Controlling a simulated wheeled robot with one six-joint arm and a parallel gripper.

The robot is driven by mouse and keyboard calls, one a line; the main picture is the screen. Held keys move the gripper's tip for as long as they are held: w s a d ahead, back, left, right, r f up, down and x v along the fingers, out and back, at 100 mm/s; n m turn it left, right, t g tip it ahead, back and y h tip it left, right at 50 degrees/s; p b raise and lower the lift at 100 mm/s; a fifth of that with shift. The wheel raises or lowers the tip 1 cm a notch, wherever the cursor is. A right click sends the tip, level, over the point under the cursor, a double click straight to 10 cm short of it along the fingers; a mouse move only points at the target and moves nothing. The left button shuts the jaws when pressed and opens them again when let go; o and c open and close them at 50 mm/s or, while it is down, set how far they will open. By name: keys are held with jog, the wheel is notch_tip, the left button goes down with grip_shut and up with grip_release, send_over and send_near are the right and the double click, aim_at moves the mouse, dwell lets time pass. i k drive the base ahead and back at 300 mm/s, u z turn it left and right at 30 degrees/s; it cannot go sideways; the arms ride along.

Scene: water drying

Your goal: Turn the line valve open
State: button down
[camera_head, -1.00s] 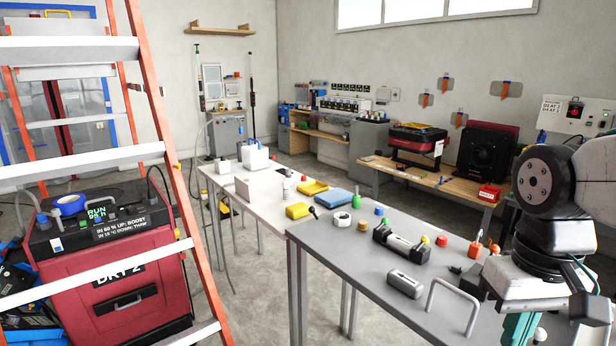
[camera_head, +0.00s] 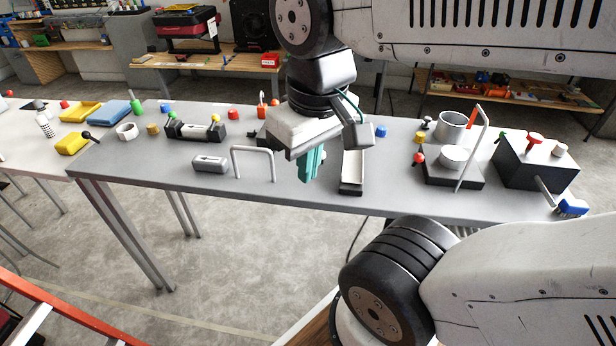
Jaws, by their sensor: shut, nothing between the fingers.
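My gripper (camera_head: 311,178) has teal fingers that point down over the middle of the grey bench (camera_head: 330,198). The fingers are together with nothing between them. I cannot tell for sure which thing is the line valve. One candidate is a dark block (camera_head: 535,168) at the bench's right end, with a red knob (camera_head: 534,140), a white knob (camera_head: 560,149) and a pale pipe. Another is a dark fitting (camera_head: 195,130) with a light cylinder and a yellow end, left of my gripper. My gripper is apart from both.
A grey wire-like arch (camera_head: 253,149) and a grey capsule (camera_head: 210,163) stand left of my gripper. An open narrow tray (camera_head: 352,172) is just right of it. A blue brush (camera_head: 572,207) lies at the right edge.

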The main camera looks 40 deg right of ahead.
aim_at(232, 113)
jog(key=u, duration=0.55)
jog(key=k, duration=1.3)
jog(key=u, duration=0.7)
jog(key=i, duration=1.85)
jog(key=z, duration=1.45)
jog(key=i, duration=0.65)
jog(key=z, duration=0.75)
